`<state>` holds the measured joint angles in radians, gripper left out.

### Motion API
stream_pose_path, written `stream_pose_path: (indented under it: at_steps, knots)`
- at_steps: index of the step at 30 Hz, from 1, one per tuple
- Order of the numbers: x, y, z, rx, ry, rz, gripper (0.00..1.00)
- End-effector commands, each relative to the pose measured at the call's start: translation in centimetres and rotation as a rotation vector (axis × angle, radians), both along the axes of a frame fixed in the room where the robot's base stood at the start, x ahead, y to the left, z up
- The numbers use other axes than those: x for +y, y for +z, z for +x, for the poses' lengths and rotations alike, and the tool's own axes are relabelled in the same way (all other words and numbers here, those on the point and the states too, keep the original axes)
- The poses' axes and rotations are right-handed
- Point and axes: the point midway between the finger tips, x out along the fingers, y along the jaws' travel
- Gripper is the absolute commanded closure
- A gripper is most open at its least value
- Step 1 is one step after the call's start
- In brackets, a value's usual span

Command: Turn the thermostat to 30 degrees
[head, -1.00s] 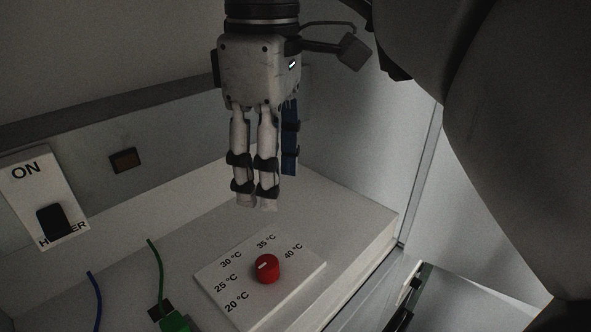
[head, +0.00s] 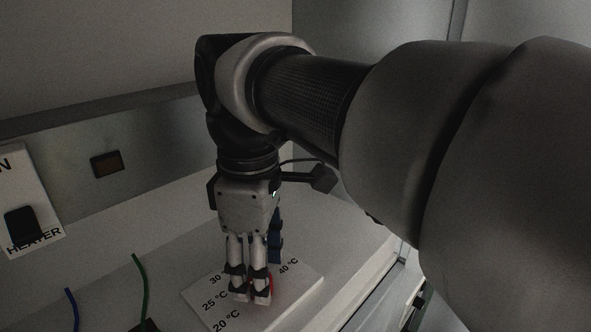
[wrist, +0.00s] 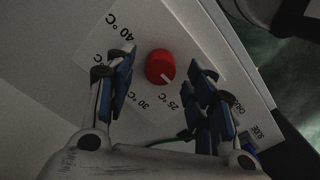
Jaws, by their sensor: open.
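The thermostat is a red round knob (wrist: 160,67) on a white plate (head: 297,291) printed with temperature marks. In the head view my gripper (head: 250,300) hides most of the knob, and only a red sliver shows.
A heater switch panel (head: 34,195) with a black switch (head: 22,226) is at the left. A blue cable (head: 71,308) and a green cable (head: 142,285) rise from the white surface left of the plate. A wall stands behind.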

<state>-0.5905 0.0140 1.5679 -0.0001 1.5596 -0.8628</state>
Motion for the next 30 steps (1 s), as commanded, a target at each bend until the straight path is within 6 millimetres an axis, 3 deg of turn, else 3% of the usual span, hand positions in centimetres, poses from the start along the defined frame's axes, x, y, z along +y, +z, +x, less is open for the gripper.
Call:
stream_pose_path:
  at_steps: [6,15,30]
  knots:
    - [0.0,-2.0,0.0,0.001,0.000,0.000,0.51]
    - [0.0,-2.2,0.0,0.000,0.000,0.000,0.51]
    - [0.0,-2.1,0.0,0.000,0.000,0.000,0.83]
